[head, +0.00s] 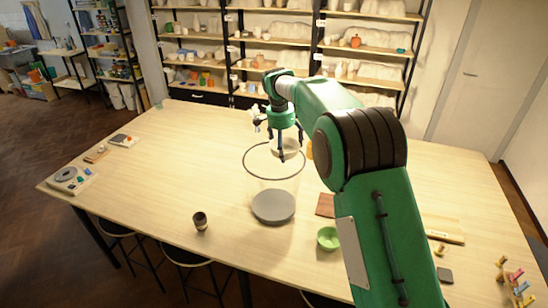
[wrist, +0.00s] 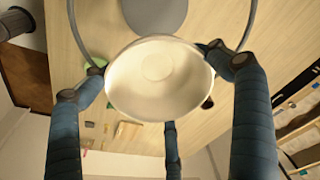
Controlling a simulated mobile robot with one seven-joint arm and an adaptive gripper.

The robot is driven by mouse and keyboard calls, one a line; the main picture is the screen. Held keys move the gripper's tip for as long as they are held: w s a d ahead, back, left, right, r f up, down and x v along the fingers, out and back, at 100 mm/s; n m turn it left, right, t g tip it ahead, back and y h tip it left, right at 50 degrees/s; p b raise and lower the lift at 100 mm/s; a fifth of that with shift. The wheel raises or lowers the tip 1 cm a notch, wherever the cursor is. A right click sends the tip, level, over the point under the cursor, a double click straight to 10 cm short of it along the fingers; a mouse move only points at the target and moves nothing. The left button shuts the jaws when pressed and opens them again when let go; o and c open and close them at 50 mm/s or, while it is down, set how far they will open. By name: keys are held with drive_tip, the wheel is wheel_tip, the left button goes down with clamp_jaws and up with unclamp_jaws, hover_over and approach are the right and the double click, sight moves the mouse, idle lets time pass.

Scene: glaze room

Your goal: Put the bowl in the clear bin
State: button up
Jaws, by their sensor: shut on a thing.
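A cream-white bowl (head: 288,146) hangs in my gripper (head: 282,150). In the wrist view the bowl (wrist: 156,82) shows its open inside, empty, with the fingers around its rim. The clear bin (head: 246,172) stands on the table, a see-through cylinder with a dark rim and a grey base (head: 273,207). The bowl is at the upper right part of the bin's rim in the head view; I cannot tell whether it is above the rim or partly within it. The bin's rim (wrist: 75,25) and grey base (wrist: 155,14) show beyond the bowl in the wrist view.
A green bowl (head: 328,239) and a brown board (head: 325,205) lie right of the bin. A dark cup (head: 200,221) stands to its left. A scale (head: 70,179) sits at the far left. The table's left middle is clear. Shelves of pottery (head: 285,50) stand behind.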

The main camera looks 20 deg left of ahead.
drive_tip(key=shift+s+a, duration=0.1)
drive_tip(key=shift+a, duration=0.65)
wheel_tip(320, 180, down, 18)
drive_tip(key=shift+d+f, duration=0.1)
drive_tip(key=shift+f, duration=0.05)
drive_tip(key=shift+f, duration=3.05)
drive_tip(key=shift+f+p, duration=0.4)
drive_tip(key=shift+f, duration=1.45)
drive_tip(key=shift+f, duration=0.15)
